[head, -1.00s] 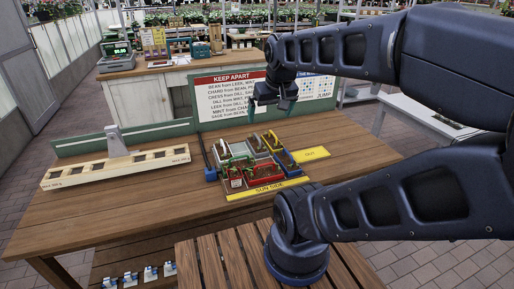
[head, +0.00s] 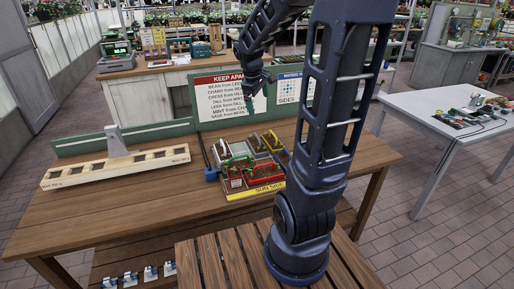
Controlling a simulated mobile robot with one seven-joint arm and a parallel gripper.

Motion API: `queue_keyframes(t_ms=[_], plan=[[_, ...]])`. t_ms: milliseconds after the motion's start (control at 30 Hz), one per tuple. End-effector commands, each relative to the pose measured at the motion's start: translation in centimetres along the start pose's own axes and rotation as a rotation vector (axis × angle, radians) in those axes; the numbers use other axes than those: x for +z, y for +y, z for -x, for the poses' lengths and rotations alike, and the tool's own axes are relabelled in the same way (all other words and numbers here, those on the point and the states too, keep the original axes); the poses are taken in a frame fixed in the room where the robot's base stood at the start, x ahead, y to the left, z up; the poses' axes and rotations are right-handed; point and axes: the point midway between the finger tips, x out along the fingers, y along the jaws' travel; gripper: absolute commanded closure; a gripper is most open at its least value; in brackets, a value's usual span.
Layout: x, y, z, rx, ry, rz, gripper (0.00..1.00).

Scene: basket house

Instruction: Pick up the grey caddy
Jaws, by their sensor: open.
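The grey caddy (head: 262,155) sits at the back middle of a group of coloured caddies on the wooden table, with something dark inside. A yellow caddy (head: 272,139) is at its right, a red caddy (head: 266,174) in front and a green-handled caddy (head: 238,163) at the front left. My gripper (head: 254,104) hangs in the air above and behind the group, in front of the white sign. It is open, holds nothing and is apart from the grey caddy. The blue caddy at the right is partly hidden by my arm.
A pale wooden rack (head: 116,167) with square openings lies on the left of the table (head: 130,215). A "KEEP APART" sign (head: 220,95) and a green back board (head: 80,147) stand behind. The table's left front is clear. A white table (head: 435,112) is at the right.

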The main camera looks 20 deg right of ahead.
Motion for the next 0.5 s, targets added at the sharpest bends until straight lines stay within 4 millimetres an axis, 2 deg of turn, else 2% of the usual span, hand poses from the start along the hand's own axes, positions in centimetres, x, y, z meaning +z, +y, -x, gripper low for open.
queue_keyframes(t_ms=[200, 500], plan=[[-3.4, 2.7, -4.3, -0.007, -0.064, 0.192, 0.00], [-7.7, 5.5, -11.0, -0.029, -0.140, 0.463, 0.00]])
